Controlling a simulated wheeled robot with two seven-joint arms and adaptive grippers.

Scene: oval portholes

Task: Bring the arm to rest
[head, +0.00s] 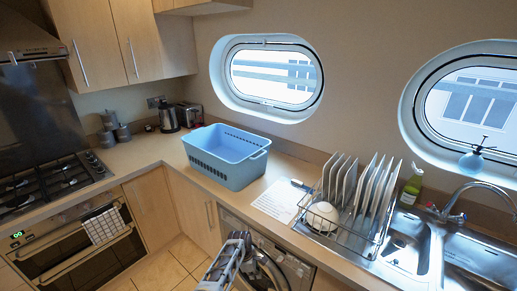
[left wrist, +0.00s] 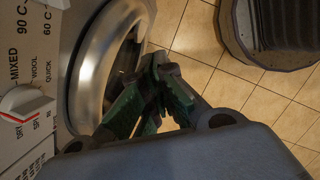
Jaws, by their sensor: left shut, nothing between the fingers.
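My left gripper (head: 238,240) is low in the head view, in front of the washing machine (head: 262,243) and below the counter edge. In the left wrist view its green-padded fingers (left wrist: 150,100) are closed together with nothing between them. They are close to the machine's round metal door rim (left wrist: 95,70); I cannot tell if they touch it. My right gripper is not in view.
A blue basket (head: 228,158) stands on the counter (head: 150,150). A wire dish rack (head: 345,235) with plates is to its right, beside the sink (head: 410,250) and a green bottle (head: 412,186). The stove (head: 45,185) is at left. Tiled floor (head: 170,270) is open below.

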